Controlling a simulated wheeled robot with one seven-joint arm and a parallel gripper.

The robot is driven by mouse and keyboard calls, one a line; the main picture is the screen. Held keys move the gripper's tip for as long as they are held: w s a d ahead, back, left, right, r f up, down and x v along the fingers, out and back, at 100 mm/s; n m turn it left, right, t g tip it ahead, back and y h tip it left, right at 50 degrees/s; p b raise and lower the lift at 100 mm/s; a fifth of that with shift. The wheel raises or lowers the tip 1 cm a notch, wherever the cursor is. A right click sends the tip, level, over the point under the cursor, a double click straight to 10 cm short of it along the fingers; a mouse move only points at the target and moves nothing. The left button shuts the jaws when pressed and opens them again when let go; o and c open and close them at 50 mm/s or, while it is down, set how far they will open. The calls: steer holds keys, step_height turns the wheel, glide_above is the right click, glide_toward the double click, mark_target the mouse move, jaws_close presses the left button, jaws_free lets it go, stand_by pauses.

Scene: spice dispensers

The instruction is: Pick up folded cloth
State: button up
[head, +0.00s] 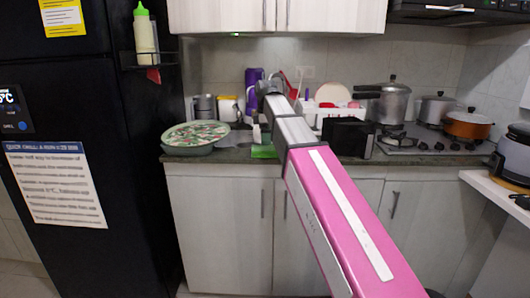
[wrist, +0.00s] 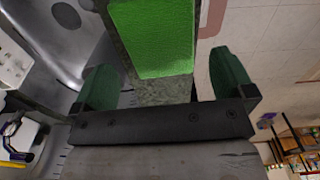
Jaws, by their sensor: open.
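The folded cloth is a bright green rectangle (head: 264,152) lying at the front edge of the dark counter, partly behind my arm in the head view. In the wrist view the green cloth (wrist: 152,38) fills the top middle, with its near edge between the fingers. My gripper (wrist: 162,64) is open, with one dark green finger on each side of the cloth. A gap shows between each finger and the cloth; I cannot tell the height difference. In the head view I cannot make out the fingers.
A patterned round tray (head: 195,134) stands on the counter to the left. A black box (head: 345,138) stands right of the cloth. Pots, including an orange one (head: 467,124), stand on the stove. In the wrist view, a metal sink (wrist: 66,40) is left of the cloth.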

mark_target(265, 147)
steer(key=shift+a+f, duration=0.15)
steer(key=shift+f, duration=2.75)
steer(key=c, duration=0.7)
